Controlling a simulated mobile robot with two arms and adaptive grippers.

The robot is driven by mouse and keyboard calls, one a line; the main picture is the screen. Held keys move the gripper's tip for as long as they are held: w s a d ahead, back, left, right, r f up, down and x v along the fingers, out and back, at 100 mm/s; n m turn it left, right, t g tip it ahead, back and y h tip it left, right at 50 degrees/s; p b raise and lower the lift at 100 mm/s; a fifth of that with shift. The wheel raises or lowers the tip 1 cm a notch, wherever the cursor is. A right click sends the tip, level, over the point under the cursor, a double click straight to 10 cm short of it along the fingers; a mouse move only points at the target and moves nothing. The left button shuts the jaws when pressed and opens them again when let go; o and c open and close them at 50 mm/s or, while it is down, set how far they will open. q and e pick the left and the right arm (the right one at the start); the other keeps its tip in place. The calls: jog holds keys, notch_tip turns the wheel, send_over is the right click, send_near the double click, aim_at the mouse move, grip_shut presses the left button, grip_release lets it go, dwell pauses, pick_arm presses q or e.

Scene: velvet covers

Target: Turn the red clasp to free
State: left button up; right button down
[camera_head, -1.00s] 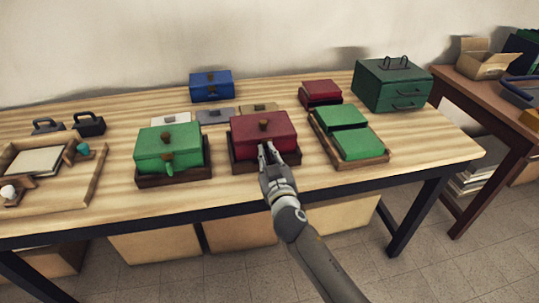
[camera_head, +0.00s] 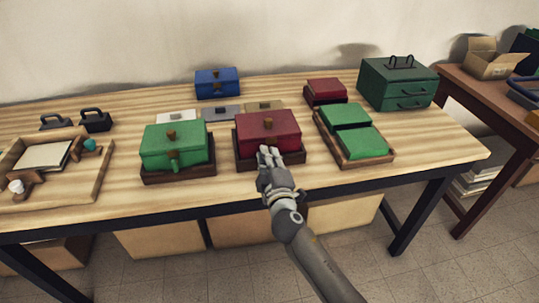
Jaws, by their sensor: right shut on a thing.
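The red box (camera_head: 284,125) stands in a dark wooden tray (camera_head: 240,156) at the middle of the table, with a brown knob (camera_head: 268,123) on its lid. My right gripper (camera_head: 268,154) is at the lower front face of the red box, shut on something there. The fingers cover that spot, so the red clasp itself is hidden and I cannot tell which way it is turned. The lid of the red box looks closed. My left gripper is not in view.
A green box (camera_head: 190,144) with a hanging green clasp (camera_head: 174,160) stands left of the red box. A tray of green pieces (camera_head: 363,144) is to the right. A blue box (camera_head: 217,83) stands behind. Bare tabletop lies in front.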

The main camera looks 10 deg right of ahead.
jog(key=shift+a+f+n, duration=0.1)
jog(key=shift+f+n, duration=0.1)
jog(key=shift+n, duration=0.95)
jog(key=shift+a+f+n, duration=0.1)
jog(key=shift+f+n, duration=0.05)
jog(key=shift+n, duration=1)
jog(key=c, duration=1.5)
grip_release()
jog(key=shift+d, duration=0.1)
jog(key=shift+s, duration=0.15)
jog(key=s, duration=1.1)
jog(key=shift+s, duration=0.4)
